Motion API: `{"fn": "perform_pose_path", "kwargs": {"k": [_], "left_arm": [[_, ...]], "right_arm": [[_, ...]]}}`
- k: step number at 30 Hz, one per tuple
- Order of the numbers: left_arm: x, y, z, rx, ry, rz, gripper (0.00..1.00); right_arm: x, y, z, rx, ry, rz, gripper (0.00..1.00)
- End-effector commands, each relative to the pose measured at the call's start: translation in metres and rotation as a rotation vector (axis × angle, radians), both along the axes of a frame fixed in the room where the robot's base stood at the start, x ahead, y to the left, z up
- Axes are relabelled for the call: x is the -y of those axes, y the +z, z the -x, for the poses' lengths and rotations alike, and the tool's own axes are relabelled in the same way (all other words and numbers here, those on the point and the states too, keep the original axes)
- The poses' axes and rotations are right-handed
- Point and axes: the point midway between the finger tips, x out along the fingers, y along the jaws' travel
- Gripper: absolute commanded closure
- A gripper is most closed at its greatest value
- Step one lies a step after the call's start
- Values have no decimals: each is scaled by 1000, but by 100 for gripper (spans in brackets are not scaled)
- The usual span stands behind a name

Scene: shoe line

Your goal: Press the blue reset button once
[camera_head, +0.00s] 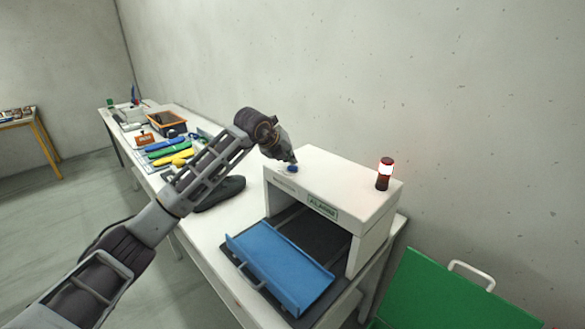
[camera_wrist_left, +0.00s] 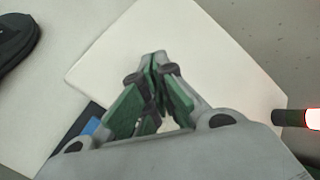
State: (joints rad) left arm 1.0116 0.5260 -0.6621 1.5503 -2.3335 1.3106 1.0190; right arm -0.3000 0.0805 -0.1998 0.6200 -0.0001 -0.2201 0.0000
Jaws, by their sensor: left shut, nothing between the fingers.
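The blue reset button (camera_head: 292,169) sits on top of the white scanner housing (camera_head: 340,183), near its left end. My left gripper (camera_head: 291,160) is shut and empty. It points down, with its fingertips right at the button in the head view; whether they touch it I cannot tell. In the left wrist view the shut fingers (camera_wrist_left: 154,60) lie over the white housing top (camera_wrist_left: 215,50), and the button is hidden. My right gripper is in neither view.
A lit red-and-white signal lamp (camera_head: 385,172) stands on the housing's right end. A blue tray (camera_head: 280,273) lies at the tunnel opening. A dark shoe (camera_head: 220,193) and coloured insoles (camera_head: 165,151) lie on the table to the left. A green panel (camera_head: 450,290) is at lower right.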

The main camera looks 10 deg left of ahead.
Motion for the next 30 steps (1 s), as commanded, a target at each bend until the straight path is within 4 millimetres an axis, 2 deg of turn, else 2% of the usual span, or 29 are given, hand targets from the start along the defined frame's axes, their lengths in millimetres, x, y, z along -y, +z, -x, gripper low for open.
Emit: {"fn": "perform_pose_path", "kwargs": {"k": [30], "left_arm": [[0, -8, 0, -1, 0, -1, 100]], "right_arm": [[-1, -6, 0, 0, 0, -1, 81]]}}
